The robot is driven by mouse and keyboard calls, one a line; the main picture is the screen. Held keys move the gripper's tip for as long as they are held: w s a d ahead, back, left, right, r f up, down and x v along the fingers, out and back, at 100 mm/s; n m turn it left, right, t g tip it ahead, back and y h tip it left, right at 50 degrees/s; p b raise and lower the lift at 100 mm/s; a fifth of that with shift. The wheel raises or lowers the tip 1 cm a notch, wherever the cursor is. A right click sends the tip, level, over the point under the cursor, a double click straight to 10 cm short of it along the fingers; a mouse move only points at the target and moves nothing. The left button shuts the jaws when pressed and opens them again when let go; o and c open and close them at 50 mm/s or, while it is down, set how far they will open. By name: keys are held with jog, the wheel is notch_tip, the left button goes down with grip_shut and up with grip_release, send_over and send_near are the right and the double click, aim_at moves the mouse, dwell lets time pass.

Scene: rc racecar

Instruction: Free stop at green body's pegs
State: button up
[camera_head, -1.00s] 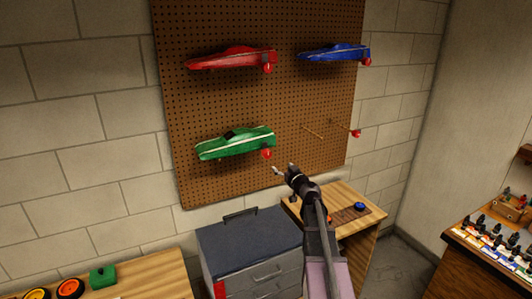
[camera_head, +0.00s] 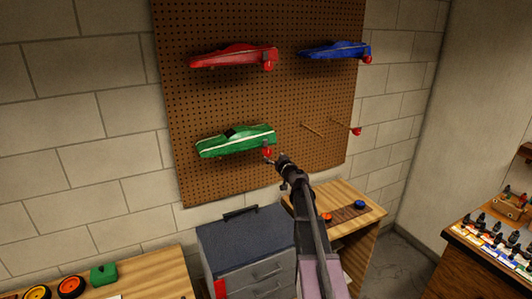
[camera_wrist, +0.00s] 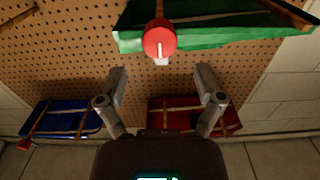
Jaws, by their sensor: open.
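The green car body (camera_head: 236,142) hangs on the pegboard, low and left of the middle. A red ball-like stop (camera_head: 266,151) sits at its right end; in the wrist view this stop (camera_wrist: 160,40) shows in front of the green body (camera_wrist: 220,32), with a small pale tip below it. My gripper (camera_head: 269,156) is at the stop in the head view. In the wrist view my gripper (camera_wrist: 161,80) has its fingers spread wide, with nothing between the tips. The stop lies just beyond the fingertips, roughly centred between them. Whether a finger touches it cannot be told.
A red car body (camera_head: 232,57) and a blue car body (camera_head: 335,51) hang above, each with a red stop. Bare pegs with another red stop (camera_head: 356,131) are to the right. A grey tool chest (camera_head: 248,235) and a wooden bench (camera_head: 350,190) stand below.

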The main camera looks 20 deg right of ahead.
aim_at(269, 152)
jog(key=w, duration=0.6)
jog(key=shift+w+a, duration=0.1)
jog(key=shift+w, duration=0.2)
